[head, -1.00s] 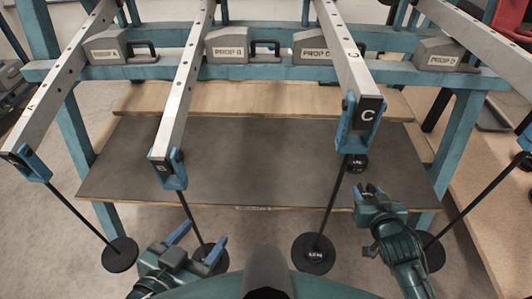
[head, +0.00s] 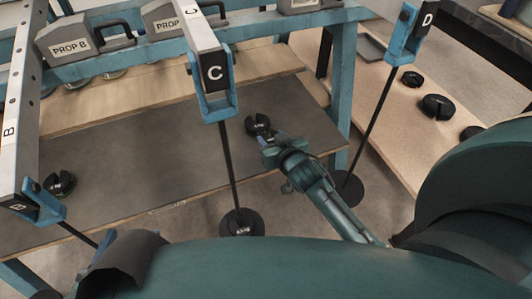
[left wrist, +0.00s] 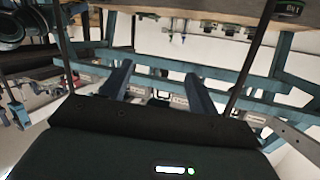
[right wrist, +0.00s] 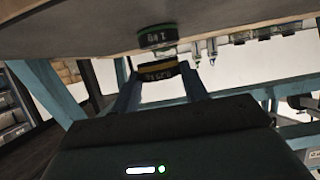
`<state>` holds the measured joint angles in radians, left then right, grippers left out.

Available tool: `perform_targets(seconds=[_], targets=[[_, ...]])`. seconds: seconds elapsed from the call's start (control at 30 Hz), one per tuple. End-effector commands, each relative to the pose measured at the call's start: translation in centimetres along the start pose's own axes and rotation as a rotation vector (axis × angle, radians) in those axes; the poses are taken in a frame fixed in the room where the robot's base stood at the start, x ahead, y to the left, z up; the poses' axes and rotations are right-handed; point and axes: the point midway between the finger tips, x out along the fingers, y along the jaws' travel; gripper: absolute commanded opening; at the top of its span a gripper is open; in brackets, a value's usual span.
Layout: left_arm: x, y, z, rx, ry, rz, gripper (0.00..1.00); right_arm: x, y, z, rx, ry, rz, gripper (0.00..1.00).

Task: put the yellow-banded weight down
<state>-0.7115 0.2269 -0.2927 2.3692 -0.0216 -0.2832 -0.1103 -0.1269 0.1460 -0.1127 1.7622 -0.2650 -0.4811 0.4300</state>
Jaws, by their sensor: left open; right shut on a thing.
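The yellow-banded weight (right wrist: 158,72) is a small dark disc with a yellow band, between the finger ends of my right gripper (right wrist: 160,80) in the right wrist view. My right gripper (head: 268,145) is shut on it near the dark board's right part in the head view, where the arm mostly hides the weight. A black weight marked 1 KG (right wrist: 157,38) is just beyond it, close in line; it also shows on the board in the head view (head: 257,123). I cannot tell if the two touch. My left gripper (left wrist: 160,88) is open and empty.
The dark board (head: 180,165) has bare room left of lever C's bracket (head: 214,85). C's rod and disc (head: 241,222) hang left of my right arm; lever D's disc (head: 347,187) hangs right. Another black weight (head: 60,184) sits at the board's left.

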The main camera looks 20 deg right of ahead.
Motion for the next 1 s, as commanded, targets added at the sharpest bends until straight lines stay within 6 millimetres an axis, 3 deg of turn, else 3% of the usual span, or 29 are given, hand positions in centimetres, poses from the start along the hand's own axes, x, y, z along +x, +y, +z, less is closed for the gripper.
perform_targets(seconds=[0.4,0.83,0.87,1.0], targets=[[0.6,0.4,-0.1,0.054,0.157,-0.004,0.61,2.0,0.0,4.7,0.0,0.003,0.0,0.22],[0.6,0.5,-0.3,0.062,0.181,-0.004,0.61,2.2,0.0,5.2,0.001,0.004,0.0,0.22],[0.6,0.5,-0.4,0.063,0.184,-0.004,0.61,2.2,0.0,5.2,0.0,0.002,0.0,0.46],[0.6,0.5,-0.5,0.062,0.183,-0.004,0.61,2.2,0.0,5.2,0.0,0.001,0.0,0.57]])
